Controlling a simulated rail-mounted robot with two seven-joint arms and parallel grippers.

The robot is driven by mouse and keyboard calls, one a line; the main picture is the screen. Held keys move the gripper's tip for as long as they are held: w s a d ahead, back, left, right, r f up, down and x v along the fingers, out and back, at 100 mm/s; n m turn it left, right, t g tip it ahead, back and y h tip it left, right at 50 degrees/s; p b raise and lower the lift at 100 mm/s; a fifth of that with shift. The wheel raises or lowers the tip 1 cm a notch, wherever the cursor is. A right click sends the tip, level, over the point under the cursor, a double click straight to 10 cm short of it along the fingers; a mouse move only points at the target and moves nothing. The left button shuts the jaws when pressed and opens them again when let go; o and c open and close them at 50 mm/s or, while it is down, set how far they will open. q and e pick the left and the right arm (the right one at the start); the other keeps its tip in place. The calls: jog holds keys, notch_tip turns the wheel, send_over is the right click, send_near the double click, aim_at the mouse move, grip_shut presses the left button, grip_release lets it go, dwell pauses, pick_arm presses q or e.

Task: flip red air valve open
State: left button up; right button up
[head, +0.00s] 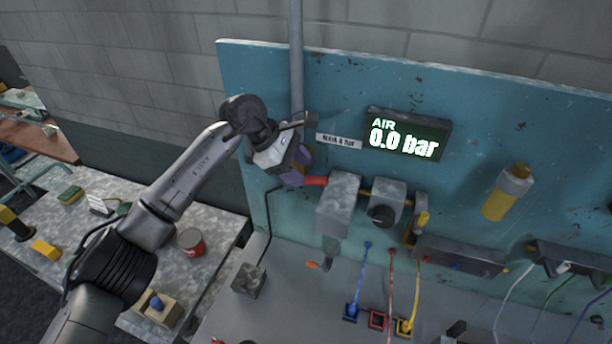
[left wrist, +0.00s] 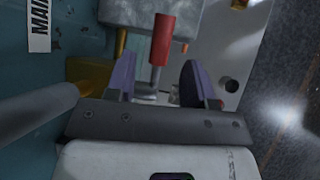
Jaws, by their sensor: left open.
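The red valve handle (head: 316,181) sticks out beside a grey block on the teal panel, just right of my left gripper (head: 299,167). In the left wrist view, the red handle (left wrist: 162,40) has a metal stem that shows between the two purple fingers of my left gripper (left wrist: 157,78). The fingers are open, with a gap on each side of the stem. The red grip lies ahead of the fingertips. The air display (head: 406,137) reads 0.0 bar. My right gripper is not in view.
A grey vertical pipe (head: 297,60) runs down the panel (head: 490,130) behind my left gripper. A grey block (head: 339,203) and a regulator with a dark knob (head: 386,200) sit to the right. Coloured hoses hang below. A red can (head: 191,242) stands on the left bench.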

pick_arm(q)
jog(key=shift+b+v, duration=0.35)
jog(key=shift+v, duration=1.9)
jog(key=shift+d, duration=0.1)
